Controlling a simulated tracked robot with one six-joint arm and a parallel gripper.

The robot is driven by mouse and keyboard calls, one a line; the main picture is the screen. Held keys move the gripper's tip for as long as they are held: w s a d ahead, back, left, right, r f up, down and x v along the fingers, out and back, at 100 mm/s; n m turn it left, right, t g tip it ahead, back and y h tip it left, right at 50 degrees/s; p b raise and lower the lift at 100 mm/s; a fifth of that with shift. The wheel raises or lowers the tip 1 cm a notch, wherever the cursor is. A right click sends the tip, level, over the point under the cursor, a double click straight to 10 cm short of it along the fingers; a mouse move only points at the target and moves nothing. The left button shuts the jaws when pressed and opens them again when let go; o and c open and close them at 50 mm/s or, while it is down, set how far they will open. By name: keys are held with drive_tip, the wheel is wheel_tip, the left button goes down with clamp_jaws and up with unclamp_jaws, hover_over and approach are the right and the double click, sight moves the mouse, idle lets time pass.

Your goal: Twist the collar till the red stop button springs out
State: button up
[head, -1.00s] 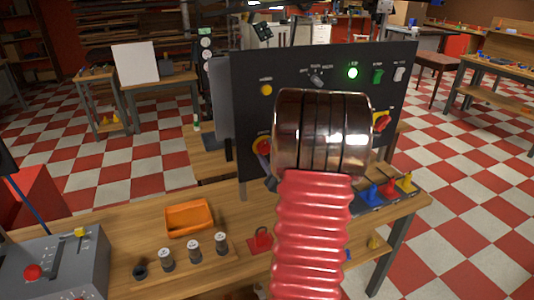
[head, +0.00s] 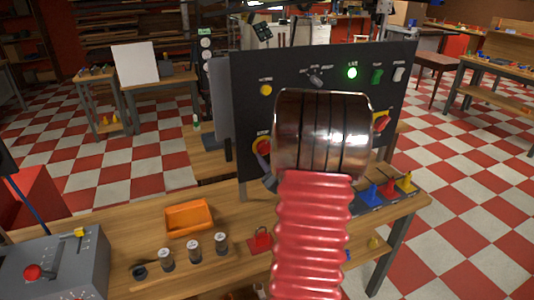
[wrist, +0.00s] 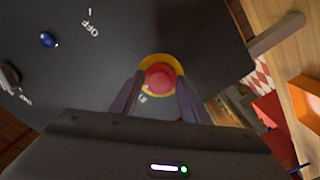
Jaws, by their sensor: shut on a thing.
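The red stop button (wrist: 160,76) faces me in the wrist view, with a yellow ring (wrist: 158,58) around it on the dark panel. My gripper (wrist: 159,88) has one finger on each side of the button and is shut on the collar at its rim. The exact contact is partly hidden by the fingers. In the head view the button (head: 264,146) shows at the panel's lower left, beside my arm, with a finger close below it. Whether the button stands in or out cannot be told.
The panel (head: 300,62) carries a lit green lamp (head: 352,73), a yellow lamp (head: 266,90), switches and a red-on-yellow knob (head: 381,122) at right. An orange tray (head: 189,217), several small cylinders and a grey control box (head: 55,265) stand on the bench.

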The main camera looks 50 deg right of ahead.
drive_tip(key=shift+a+f+m, duration=0.1)
drive_tip(key=shift+f+m, duration=0.05)
drive_tip(key=shift+m, duration=0.95)
drive_tip(key=shift+f+m, duration=0.15)
drive_tip(key=shift+m, duration=0.95)
drive_tip(key=shift+w, duration=0.1)
drive_tip(key=o, duration=1.1)
drive_tip(key=shift+r, duration=0.1)
drive_tip(key=shift+c, duration=0.2)
drive_tip(key=shift+s+a+r, duration=0.1)
drive_tip(key=shift+s, duration=0.3)
drive_tip(key=v, duration=1.3)
